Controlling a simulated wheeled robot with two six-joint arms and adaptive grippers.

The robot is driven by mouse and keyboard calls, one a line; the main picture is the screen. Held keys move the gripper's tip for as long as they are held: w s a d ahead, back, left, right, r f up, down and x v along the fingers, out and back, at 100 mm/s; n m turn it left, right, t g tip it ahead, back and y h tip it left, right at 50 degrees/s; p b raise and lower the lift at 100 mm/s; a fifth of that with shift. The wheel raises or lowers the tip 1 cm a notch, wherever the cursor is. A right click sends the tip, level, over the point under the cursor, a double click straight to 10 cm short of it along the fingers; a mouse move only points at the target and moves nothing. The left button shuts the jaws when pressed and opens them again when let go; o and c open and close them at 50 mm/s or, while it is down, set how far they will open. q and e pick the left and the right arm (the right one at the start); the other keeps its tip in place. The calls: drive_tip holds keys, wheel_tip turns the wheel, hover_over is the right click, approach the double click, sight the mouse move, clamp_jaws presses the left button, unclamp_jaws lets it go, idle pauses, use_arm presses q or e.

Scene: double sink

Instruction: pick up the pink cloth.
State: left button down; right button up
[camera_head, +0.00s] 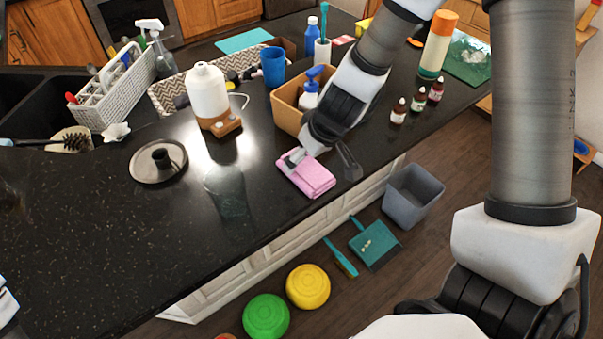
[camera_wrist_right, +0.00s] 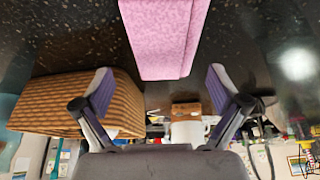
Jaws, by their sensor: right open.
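The pink cloth (camera_head: 312,181) lies folded flat on the dark speckled counter (camera_head: 90,225), near its front edge. It also shows in the right wrist view (camera_wrist_right: 165,40), just beyond the fingertips and roughly centred between them. My right gripper (camera_head: 322,163) is at the cloth, with one finger over its back left part and the other beside its right end. In the right wrist view the right gripper (camera_wrist_right: 162,88) is open, with nothing between its fingers. Whether a finger touches the cloth I cannot tell.
A tan basket (camera_head: 286,108) with a blue-topped bottle stands right behind the gripper. Several small dropper bottles (camera_head: 398,112) stand to the right. A grey bin (camera_head: 412,195) stands on the floor below.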

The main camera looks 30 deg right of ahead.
sight(304, 166)
drive_tip(key=shift+a+f+b, duration=0.15)
drive_tip(key=shift+f+b, duration=0.15)
drive_tip(key=shift+f, duration=0.35)
drive_tip(key=shift+a+f+b, duration=0.15)
drive_tip(key=shift+f+b, duration=0.15)
drive_tip(key=shift+f, duration=0.3)
drive_tip(key=shift+w+a+f, duration=0.1)
drive_tip(key=shift+w+f, duration=0.15)
drive_tip(key=shift+f, duration=0.05)
drive_tip(key=shift+w, duration=0.25)
drive_tip(key=shift+w+d+f, duration=0.15)
drive_tip(key=shift+d, duration=0.25)
drive_tip(key=shift+s+a, duration=0.2)
drive_tip(key=shift+s, duration=0.15)
drive_tip(key=shift+w+f, duration=0.1)
drive_tip(key=shift+w, duration=0.05)
use_arm(q)
wheel_tip(304, 166, down, 3)
use_arm(e)
drive_tip(key=shift+w+d, duration=0.1)
use_arm(q)
drive_tip(key=shift+a, duration=0.1)
use_arm(e)
drive_tip(key=c, duration=1.1)
